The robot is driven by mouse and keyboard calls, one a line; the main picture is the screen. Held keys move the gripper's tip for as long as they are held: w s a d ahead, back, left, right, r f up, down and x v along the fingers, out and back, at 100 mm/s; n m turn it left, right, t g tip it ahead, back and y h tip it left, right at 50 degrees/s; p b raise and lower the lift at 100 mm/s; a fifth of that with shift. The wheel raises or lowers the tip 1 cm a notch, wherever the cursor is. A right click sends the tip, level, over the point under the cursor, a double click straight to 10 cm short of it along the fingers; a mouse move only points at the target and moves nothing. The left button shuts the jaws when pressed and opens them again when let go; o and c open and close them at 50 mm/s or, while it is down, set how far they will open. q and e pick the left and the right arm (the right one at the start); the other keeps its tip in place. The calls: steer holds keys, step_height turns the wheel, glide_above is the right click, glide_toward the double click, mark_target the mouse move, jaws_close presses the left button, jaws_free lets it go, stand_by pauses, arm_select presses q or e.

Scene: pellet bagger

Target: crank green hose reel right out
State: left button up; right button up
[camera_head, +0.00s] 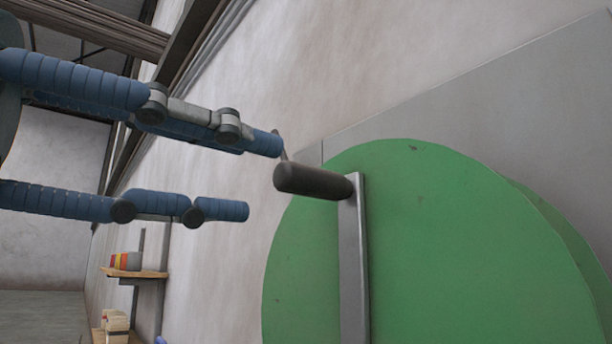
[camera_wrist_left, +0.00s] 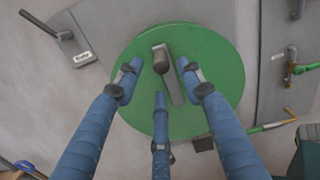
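The green hose reel (camera_head: 440,250) is a large disc on the wall at the right of the head view. It also shows in the left wrist view (camera_wrist_left: 215,100). A grey metal crank arm (camera_head: 354,265) lies across its face, with a dark cylindrical handle (camera_head: 312,181) at its upper end, pointing left. The handle appears between the fingers in the left wrist view (camera_wrist_left: 160,60). My left gripper (camera_head: 258,178) has its blue fingers spread, with the tips just short of the handle; I see no contact. My right gripper is not in view.
A grey panel (camera_head: 500,90) stands behind the reel. A wooden shelf (camera_head: 135,273) with small coloured items is on the wall at lower left. In the wrist view, a dark-handled lever (camera_wrist_left: 42,25) is at upper left and pipe fittings (camera_wrist_left: 291,68) at right.

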mark_target(275, 174)
arm_select(q)
steer(key=x, duration=0.7)
steer(key=shift+w+d, duration=0.1)
steer(key=shift+d, duration=0.1)
jaws_close()
